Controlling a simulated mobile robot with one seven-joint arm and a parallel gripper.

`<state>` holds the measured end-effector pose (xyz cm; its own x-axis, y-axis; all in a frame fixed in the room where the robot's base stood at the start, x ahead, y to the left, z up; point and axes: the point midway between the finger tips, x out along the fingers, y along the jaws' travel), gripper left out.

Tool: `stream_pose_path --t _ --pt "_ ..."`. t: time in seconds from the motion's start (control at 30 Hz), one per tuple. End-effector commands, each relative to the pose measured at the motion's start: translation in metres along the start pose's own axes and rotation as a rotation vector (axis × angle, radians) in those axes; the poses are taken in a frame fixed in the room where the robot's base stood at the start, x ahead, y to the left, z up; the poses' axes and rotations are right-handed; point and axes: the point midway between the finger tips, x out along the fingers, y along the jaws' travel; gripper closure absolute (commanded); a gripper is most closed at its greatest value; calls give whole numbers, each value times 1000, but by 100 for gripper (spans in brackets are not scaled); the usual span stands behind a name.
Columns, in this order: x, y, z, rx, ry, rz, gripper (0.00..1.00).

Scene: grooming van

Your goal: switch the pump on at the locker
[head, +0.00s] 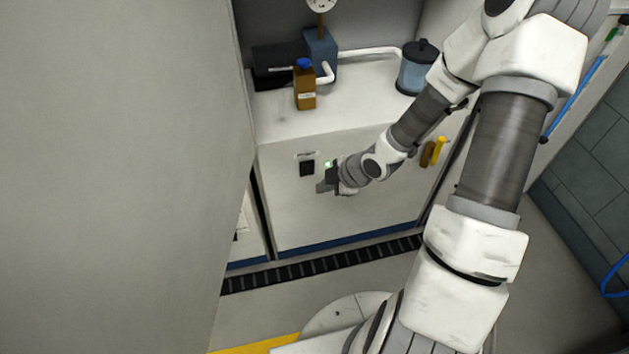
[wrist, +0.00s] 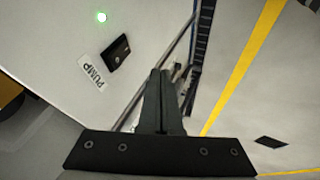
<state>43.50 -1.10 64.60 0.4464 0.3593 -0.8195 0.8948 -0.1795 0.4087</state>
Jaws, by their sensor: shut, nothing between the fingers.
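The locker (head: 285,215) has a white front with a small black switch (head: 307,168) on it. A green light (head: 327,163) glows beside the switch. In the wrist view the black switch (wrist: 116,52) sits beside a white label reading PUMP (wrist: 91,74), with the lit green light (wrist: 101,17) farther up. Which way the switch is set is too small to tell. My gripper (head: 321,187) is in front of the locker face, just below and right of the switch. In the wrist view my gripper (wrist: 160,75) has its fingers together and empty, apart from the switch in the picture.
On the locker top stand a brown bottle (head: 305,88) with a blue cap, a blue pump body (head: 320,52) with a white pipe, and a blue canister (head: 417,70). A yellow handle (head: 439,151) is right of my wrist. A grey panel (head: 110,180) fills the left.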

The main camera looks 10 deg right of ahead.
Motion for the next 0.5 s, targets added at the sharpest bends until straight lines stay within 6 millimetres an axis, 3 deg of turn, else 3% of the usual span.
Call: stream_pose_path --t 0.03,0.2,0.5 --pt "-15 0 -1 2 -2 2 100" --pt "-37 -6 1 2 -1 0 100" --pt "-45 -10 2 0 1 0 100"
